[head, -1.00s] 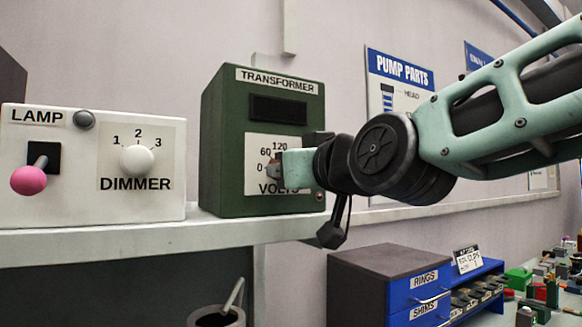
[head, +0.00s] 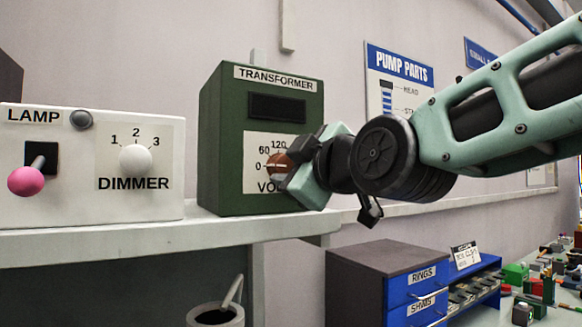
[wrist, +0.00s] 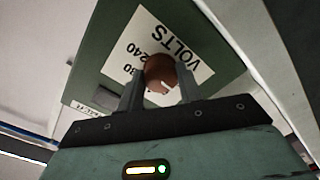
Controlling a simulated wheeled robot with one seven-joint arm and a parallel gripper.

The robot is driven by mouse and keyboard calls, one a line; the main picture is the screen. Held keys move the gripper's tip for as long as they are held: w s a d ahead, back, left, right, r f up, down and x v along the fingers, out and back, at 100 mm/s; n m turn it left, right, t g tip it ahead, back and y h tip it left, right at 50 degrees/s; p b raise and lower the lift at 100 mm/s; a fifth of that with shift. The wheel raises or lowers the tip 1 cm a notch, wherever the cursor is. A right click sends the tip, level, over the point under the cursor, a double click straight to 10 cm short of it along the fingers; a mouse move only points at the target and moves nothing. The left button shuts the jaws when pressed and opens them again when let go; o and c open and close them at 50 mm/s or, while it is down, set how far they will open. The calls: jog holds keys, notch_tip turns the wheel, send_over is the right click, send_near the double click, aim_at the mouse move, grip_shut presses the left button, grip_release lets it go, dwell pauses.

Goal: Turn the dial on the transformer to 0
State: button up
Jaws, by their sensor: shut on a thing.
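The green transformer (head: 222,150) stands on the shelf, with a dark blank window above a white VOLTS scale plate (head: 254,184). The numbers 0, 60 and 120 show in the head view. Its round brown dial (head: 277,163) is partly hidden by my gripper (head: 287,166). In the wrist view, the dial (wrist: 158,67) sits between the two fingers of my gripper (wrist: 160,77), which are shut on it. The 240 mark shows beside the dial there. A pale mark shows on the dial's lower side, but I cannot tell the exact reading.
A white lamp box (head: 60,195) with a pink-tipped lever and a dimmer knob (head: 135,158) stands left of the transformer. Below right are blue drawers (head: 412,285) and several small parts. A grey cup (head: 215,315) stands below the shelf (head: 100,238).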

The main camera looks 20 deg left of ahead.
jog(key=shift+f+n, duration=0.1)
jog(key=shift+n, duration=0.4)
jog(key=o, duration=1)
jog(key=shift+s+d, duration=0.1)
jog(key=b+v, duration=0.1)
jog(key=v, duration=1.6)
jog(key=shift+s, duration=0.1)
